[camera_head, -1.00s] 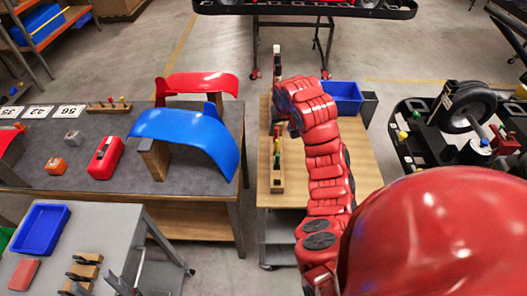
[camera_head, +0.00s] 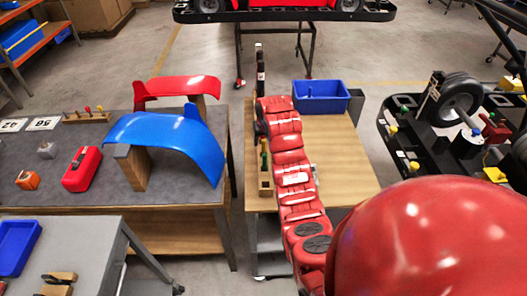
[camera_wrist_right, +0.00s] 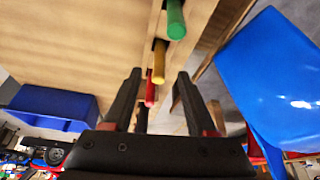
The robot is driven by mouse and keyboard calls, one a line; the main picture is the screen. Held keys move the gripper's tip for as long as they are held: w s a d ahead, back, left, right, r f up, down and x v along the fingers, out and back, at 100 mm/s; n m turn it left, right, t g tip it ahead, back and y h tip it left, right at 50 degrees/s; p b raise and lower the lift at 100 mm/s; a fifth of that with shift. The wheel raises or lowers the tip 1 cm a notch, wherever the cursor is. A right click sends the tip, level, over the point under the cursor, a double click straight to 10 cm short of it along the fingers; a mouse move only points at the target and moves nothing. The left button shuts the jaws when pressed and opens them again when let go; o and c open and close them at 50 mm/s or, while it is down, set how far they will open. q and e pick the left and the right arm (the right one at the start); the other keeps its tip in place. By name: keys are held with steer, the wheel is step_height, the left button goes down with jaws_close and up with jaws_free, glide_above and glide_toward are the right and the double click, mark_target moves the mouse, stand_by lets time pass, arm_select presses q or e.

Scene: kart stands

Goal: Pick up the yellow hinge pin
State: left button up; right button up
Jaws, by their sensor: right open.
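The yellow hinge pin (camera_wrist_right: 158,62) stands in a wooden rack (camera_head: 266,182) between a green pin (camera_wrist_right: 175,18) and a red pin (camera_wrist_right: 150,95). My right gripper (camera_wrist_right: 157,78) is open and empty. In the right wrist view its two fingers lie on either side of the row, with the yellow and red pins showing between them. I cannot tell how far the tips are from the yellow pin. In the head view the gripper (camera_head: 261,130) is a small dark shape at the rack, mostly hidden by my red arm. My left gripper is out of view.
The rack sits along the left edge of a wooden-topped bench (camera_head: 345,165). A blue bin (camera_head: 321,97) stands at its back. A blue fender (camera_head: 170,135) and a red fender (camera_head: 180,88) stand on the grey table to the left. A kart frame (camera_head: 400,150) is at the right.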

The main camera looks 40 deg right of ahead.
mark_target(264, 142)
steer(key=p+x, duration=0.1)
steer(key=x, duration=0.2)
steer(key=shift+w+d+p, duration=0.1)
steer(key=shift+w+p, duration=0.05)
steer(key=shift+p, duration=0.2)
steer(key=shift+w+f, duration=0.15)
steer(key=shift+f, duration=0.35)
jaws_close()
